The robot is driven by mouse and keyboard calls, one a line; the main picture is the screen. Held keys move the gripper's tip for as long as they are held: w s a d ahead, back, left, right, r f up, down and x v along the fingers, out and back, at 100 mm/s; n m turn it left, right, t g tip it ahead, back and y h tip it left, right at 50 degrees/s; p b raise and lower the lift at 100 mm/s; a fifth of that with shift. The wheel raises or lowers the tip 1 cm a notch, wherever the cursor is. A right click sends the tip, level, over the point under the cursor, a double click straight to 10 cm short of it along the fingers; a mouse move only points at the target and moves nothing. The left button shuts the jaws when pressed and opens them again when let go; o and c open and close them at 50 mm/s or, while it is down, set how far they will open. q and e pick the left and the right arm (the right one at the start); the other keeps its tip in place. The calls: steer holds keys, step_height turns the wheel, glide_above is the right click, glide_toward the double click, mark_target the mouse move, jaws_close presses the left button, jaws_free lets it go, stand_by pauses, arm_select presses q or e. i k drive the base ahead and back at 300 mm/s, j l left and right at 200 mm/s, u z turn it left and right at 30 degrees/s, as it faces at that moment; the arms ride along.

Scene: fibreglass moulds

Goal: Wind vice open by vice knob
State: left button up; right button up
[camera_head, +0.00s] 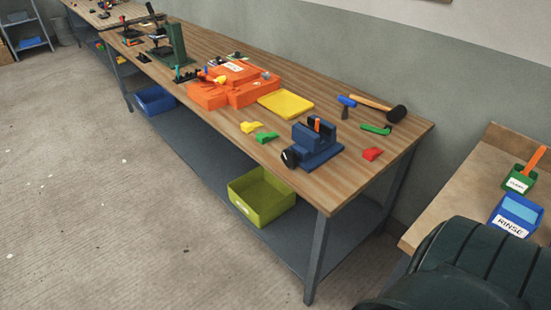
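A dark blue vice (315,144) stands on the wooden workbench (225,122) near its right end. The black vice knob (290,157) is on the vice's front left side, by the bench's front edge. A small orange piece (317,123) shows upright at the top of the vice, between or beside its jaws. I cannot tell how wide the jaws stand. Neither of my grippers is in view.
A yellow tray (286,104), orange mould (232,85), hammer (375,106), green tool (376,129) and red wedge (372,154) lie around the vice. A yellow-green bin (262,194) is on the lower shelf. The floor in front is clear.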

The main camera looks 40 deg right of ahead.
mark_target(289, 157)
steer(key=i+j, duration=0.1)
steer(key=i, duration=1.2)
steer(key=i+z, duration=0.15)
steer(key=i, duration=0.45)
steer(key=i+j+z, duration=0.15)
steer(key=i, duration=0.45)
steer(key=i+z, duration=0.25)
steer(key=z, duration=0.15)
steer(key=i+j+z, duration=0.15)
steer(key=z, duration=0.25)
steer(key=i+j+z, duration=0.2)
steer(key=z, duration=0.2)
steer(key=i+z, duration=0.15)
steer(key=z, duration=0.25)
steer(key=i+j+z, duration=0.1)
steer(key=z, duration=0.3)
steer(key=j+z, duration=0.2)
steer(key=z, duration=0.2)
steer(key=i+j+z, duration=0.15)
steer(key=z, duration=0.25)
steer(key=i+j+z, duration=0.1)
steer(key=z, duration=0.35)
steer(key=i+j+z, duration=0.1)
steer(key=j+z, duration=0.15)
steer(key=z, duration=0.15)
steer(key=j+z, duration=0.25)
steer(key=z, duration=0.2)
steer(key=j+z, duration=0.2)
steer(key=z, duration=0.2)
